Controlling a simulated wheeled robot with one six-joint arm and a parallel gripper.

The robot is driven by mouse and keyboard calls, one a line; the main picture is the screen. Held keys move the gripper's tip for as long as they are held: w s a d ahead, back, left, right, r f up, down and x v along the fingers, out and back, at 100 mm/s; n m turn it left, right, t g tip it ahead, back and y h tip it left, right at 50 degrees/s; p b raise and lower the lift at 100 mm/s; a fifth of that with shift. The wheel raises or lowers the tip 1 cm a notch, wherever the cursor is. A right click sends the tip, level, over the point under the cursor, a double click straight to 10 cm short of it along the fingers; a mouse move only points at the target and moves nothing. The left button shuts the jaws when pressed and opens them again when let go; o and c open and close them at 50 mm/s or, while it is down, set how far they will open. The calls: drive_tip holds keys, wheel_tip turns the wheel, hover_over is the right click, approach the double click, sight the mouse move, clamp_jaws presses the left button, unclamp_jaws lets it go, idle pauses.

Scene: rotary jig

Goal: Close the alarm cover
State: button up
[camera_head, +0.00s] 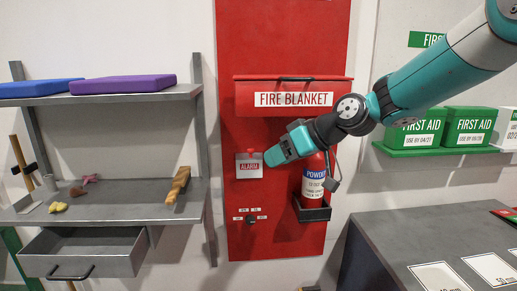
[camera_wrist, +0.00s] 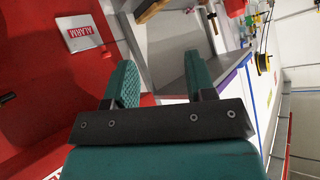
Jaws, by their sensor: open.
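The alarm unit (camera_head: 249,171) is a pale grey square with a red ALARM label, on the red wall panel. A small red part shows at its upper edge. It also shows at the upper left of the wrist view (camera_wrist: 77,40), turned on its side. I cannot tell for certain how far its cover stands open. My gripper (camera_head: 271,157) is just right of the alarm unit in the head view and overlaps its edge closely; contact cannot be told. In the wrist view my gripper (camera_wrist: 160,68) has its two teal fingers apart, with nothing held between them.
A fire blanket box (camera_head: 262,99) is above, and a fire extinguisher (camera_head: 313,184) in a black holder is to the right. Small switches (camera_head: 251,218) are below. A shelf unit with an open drawer (camera_head: 85,262) stands left; a grey bench (camera_head: 385,245) stands right.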

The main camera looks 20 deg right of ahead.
sight(255, 158)
drive_tip(key=w+d+t, duration=0.4)
drive_tip(key=w+d, duration=0.5)
drive_tip(key=shift+m, duration=0.3)
drive_tip(key=p+x, duration=0.7)
drive_tip(key=x, duration=0.8)
drive_tip(key=shift+w+a, duration=0.15)
drive_tip(key=shift+w, duration=0.05)
drive_tip(key=shift+w+a+f, duration=0.3)
drive_tip(key=shift+w+a, duration=0.05)
drive_tip(key=shift+w, duration=0.1)
clamp_jaws()
